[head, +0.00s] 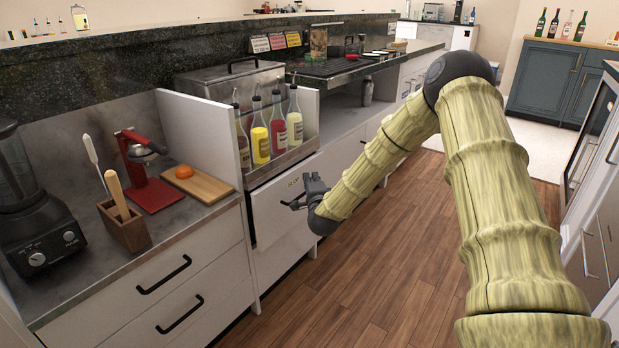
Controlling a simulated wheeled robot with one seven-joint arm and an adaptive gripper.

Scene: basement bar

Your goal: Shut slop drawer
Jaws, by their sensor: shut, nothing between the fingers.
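A white drawer (272,216) stands below the bottle rack in the counter front. Its front sits proud of the cabinet face, so it is partly open. My gripper (294,204) is shut and empty, in front of the right part of this drawer front. Its fingers point left toward the panel. I cannot tell whether they touch it. The gripper and wrist hide part of the drawer's right side.
A bottle rack (282,160) with several bottles is above the drawer. To the left are white drawers with black handles (180,315), a blender (35,215), a red press (150,190) and a cutting board (205,188). The wooden floor (345,285) is clear.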

